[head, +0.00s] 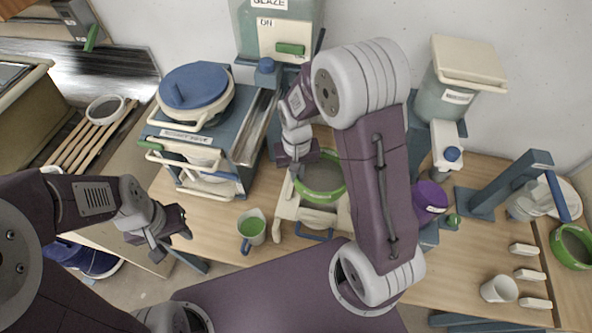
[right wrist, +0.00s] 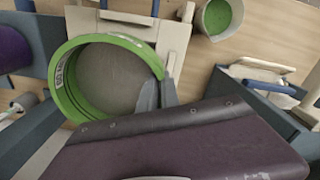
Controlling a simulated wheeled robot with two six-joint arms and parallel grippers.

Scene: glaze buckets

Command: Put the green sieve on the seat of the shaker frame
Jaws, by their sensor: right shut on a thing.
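The green sieve (head: 322,181) has a green rim and a grey mesh. In the head view it is over the cream seat of the shaker frame (head: 286,207), partly hidden by my right arm. My right gripper (head: 297,170) is shut on the sieve's rim. In the right wrist view the sieve (right wrist: 108,82) overlaps the cream frame (right wrist: 172,40), and the fingers (right wrist: 157,96) grip its edge. I cannot tell whether the sieve touches the seat. My left gripper (head: 168,238) is open and empty at the table's left front.
A jug of green glaze (head: 252,227) stands left of the frame. A blue-lidded bucket unit (head: 195,90) is further left. A purple cylinder (head: 430,200) is to the right. Another green-rimmed round thing (head: 573,246), a white cup (head: 499,289) and a blue stand (head: 490,195) are at the right.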

